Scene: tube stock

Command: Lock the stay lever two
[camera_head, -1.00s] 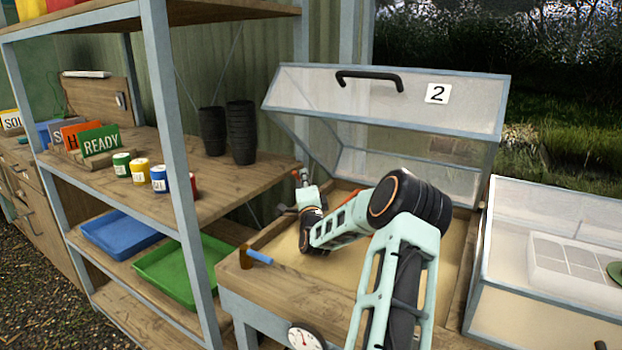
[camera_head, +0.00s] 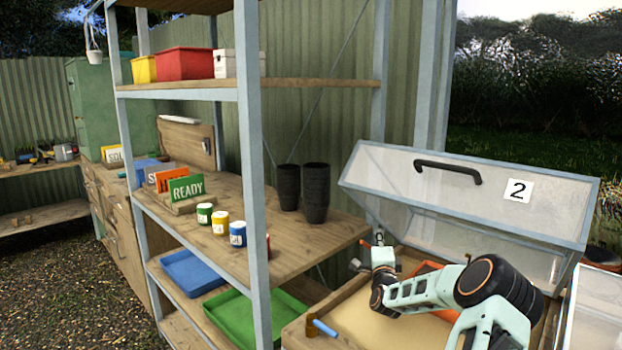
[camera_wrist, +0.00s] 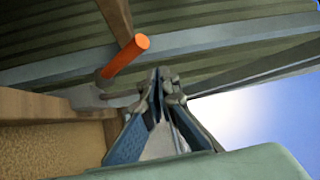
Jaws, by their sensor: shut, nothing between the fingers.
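Cold frame two (camera_head: 440,205), with a black handle and a "2" plate, stands with its lid raised at the right of the head view. In the wrist view an orange-gripped lever (camera_wrist: 126,60) sticks up at a slant from a grey bracket (camera_wrist: 88,97) at the frame's wooden edge. I take it to be the stay lever. My gripper (camera_wrist: 160,80) is shut and empty, its tips just right of the lever and apart from it in the picture. In the head view my gripper (camera_head: 378,248) is small at the frame's back left side; contact there cannot be told.
A blue-handled tool (camera_head: 324,327) lies at the frame's front left corner. A shelf rack (camera_head: 250,180) stands close on the left, holding black pots (camera_head: 316,192), paint tins and trays. Another clear frame (camera_head: 592,310) stands at the right edge. Gravel floor is free at lower left.

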